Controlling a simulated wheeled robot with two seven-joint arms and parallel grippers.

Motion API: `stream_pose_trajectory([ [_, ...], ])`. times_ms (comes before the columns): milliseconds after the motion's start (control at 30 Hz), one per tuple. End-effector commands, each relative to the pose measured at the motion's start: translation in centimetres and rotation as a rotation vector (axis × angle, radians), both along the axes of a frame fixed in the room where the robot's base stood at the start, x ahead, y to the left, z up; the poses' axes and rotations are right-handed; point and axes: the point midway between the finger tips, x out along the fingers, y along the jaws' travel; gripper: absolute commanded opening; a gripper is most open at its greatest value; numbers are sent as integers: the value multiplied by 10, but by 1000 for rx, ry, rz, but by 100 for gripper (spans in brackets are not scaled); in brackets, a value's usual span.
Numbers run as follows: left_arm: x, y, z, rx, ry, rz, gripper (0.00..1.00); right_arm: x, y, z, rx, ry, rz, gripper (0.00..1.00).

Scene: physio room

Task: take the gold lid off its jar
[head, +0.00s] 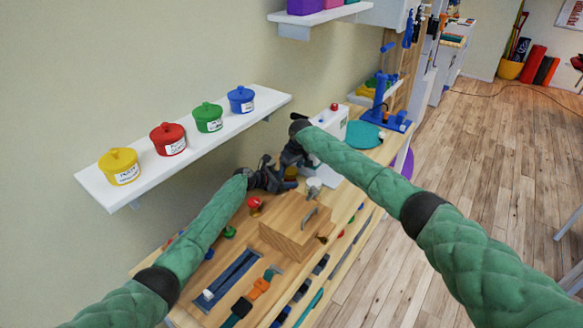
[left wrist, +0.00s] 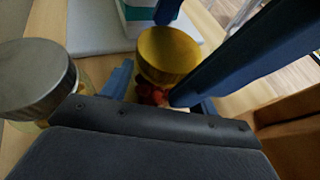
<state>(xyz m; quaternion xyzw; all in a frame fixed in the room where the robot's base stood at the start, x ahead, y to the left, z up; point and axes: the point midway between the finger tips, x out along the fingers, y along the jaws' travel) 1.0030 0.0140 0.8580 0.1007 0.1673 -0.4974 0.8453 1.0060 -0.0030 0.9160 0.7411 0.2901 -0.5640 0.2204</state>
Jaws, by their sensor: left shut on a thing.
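The gold lid (left wrist: 168,54) sits on top of a clear jar (left wrist: 150,93) with red contents in the left wrist view. My left gripper (left wrist: 158,97) is shut on the jar body below the lid. In the head view my left gripper (head: 272,174) is above the bench beside my right gripper (head: 294,154); together they mostly hide the jar. Blue fingers of my right gripper show at the lid's far side and right side in the left wrist view. I cannot tell whether they touch or grip it.
A silver-lidded jar (left wrist: 36,78) stands close on the left in the wrist view. A wooden box (head: 290,228) with a handle sits on the bench in front. A white shelf (head: 190,140) with coloured pots hangs on the wall. A white box (head: 333,122) stands behind.

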Motion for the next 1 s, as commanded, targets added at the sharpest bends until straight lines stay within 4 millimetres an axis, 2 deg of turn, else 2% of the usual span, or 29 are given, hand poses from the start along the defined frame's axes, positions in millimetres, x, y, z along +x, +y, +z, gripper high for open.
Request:
stream_pose_trajectory([
  [33,0,0,0,0,0,0,0,0,0,0,0,0,0,65],
  [200,0,0,0,0,0,0,0,0,0,0,0,0,0,32],
  [267,0,0,0,0,0,0,0,0,0,0,0,0,0,23],
  [467,0,0,0,0,0,0,0,0,-1,0,0,0,15,23],
  [567,0,0,0,0,0,0,0,1,-1,1,-1,2,75,23],
  [1000,0,0,0,0,0,0,0,5,-3,1,-2,3,587,23],
])
